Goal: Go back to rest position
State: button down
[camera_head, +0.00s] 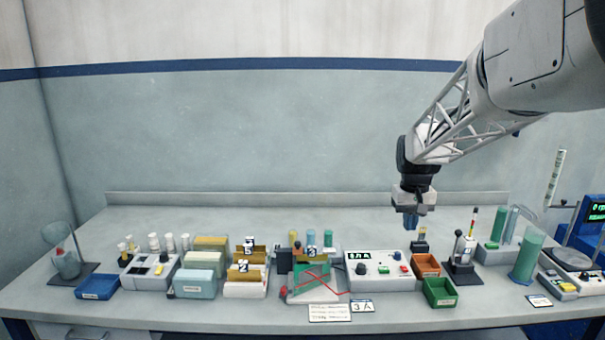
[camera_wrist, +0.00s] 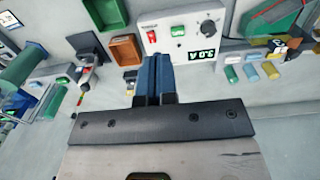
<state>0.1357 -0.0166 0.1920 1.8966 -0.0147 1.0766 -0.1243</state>
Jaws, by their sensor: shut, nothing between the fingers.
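My gripper (camera_head: 411,222) hangs from the arm at the right of the head view, pointing down above the bench behind the power supply and the small bins. Its blue fingers are shut together with nothing between them. They also show in the wrist view (camera_wrist: 154,80), pointing toward the lower edge of the power supply in that picture. The gripper looks clear of the bench.
The bench (camera_head: 180,213) is free at the back. Along its front stand a white power supply (camera_head: 380,283) reading on its display, an orange bin (camera_head: 426,264), a green bin (camera_head: 440,293), a plating tank (camera_head: 313,283) with red wire, racks and bottles. A green cylinder (camera_head: 527,257) stands at right.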

jog(key=s+a+t, duration=0.1)
jog(key=s+a, duration=0.2)
jog(key=s, duration=0.9)
jog(key=s+a+f+t, duration=0.1)
jog(key=s+a, duration=0.2)
jog(key=s, duration=0.9)
jog(key=s+a, duration=0.3)
jog(key=s, duration=1)
jog(key=shift+f+t, duration=0.15)
jog(key=shift+t, duration=0.25)
